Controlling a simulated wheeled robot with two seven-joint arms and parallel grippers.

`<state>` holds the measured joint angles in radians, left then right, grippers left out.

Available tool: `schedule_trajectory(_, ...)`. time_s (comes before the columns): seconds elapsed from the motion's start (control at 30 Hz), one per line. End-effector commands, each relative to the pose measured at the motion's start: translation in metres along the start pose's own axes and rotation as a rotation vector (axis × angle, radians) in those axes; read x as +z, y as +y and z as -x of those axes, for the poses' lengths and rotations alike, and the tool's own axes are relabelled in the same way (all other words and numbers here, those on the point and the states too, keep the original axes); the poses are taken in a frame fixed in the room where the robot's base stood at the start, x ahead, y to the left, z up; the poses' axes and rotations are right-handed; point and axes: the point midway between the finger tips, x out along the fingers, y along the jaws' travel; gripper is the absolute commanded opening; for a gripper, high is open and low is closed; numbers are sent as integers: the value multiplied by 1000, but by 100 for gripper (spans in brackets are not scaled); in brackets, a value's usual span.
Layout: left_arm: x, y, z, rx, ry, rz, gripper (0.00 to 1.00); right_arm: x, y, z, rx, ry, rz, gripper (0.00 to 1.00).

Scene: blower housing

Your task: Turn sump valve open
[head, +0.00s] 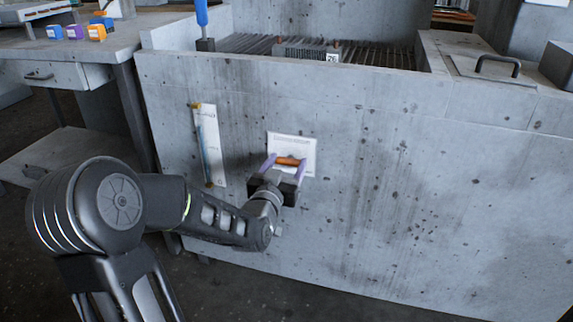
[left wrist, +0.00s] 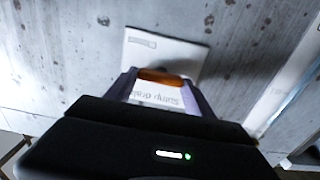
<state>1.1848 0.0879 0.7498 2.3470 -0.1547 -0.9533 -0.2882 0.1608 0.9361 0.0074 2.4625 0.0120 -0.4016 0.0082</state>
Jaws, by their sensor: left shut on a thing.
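The sump valve's orange handle (head: 289,161) sits in front of a white plate (head: 305,146) on the concrete front wall of the tank. My left gripper (head: 285,166) is at the plate, with its purple fingers on either side of the handle, shut on it. In the head view the handle lies roughly level. The left wrist view shows the orange handle (left wrist: 162,76) between the fingertips, and the plate (left wrist: 178,50) with partly covered print that seems to begin "Sump". The valve's stem is hidden. My right gripper is not in view.
A sight gauge (head: 209,145) is mounted on the wall left of the plate. A workbench (head: 60,48) with small coloured boxes stands at the left. A grated basin (head: 320,45) opens above. The wall right of the plate is clear.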

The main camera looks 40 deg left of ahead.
Motion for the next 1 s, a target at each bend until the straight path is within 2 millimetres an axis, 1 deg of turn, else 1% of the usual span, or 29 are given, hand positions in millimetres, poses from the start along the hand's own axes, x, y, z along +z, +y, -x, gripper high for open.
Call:
schedule_trajectory(0.03,0,0,0,0,0,0,44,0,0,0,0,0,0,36)
schedule_trajectory(0.07,0,0,0,0,0,0,41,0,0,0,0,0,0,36)
schedule_trajectory(0.3,0,0,0,0,0,0,21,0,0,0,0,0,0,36)
schedule_trajectory(0.67,0,0,0,0,-1,37,21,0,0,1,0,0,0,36)
schedule_trajectory(0.87,-1,0,0,1,0,125,21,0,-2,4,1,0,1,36)
schedule_trajectory(1.0,-1,0,0,1,0,220,21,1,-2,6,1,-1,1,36)
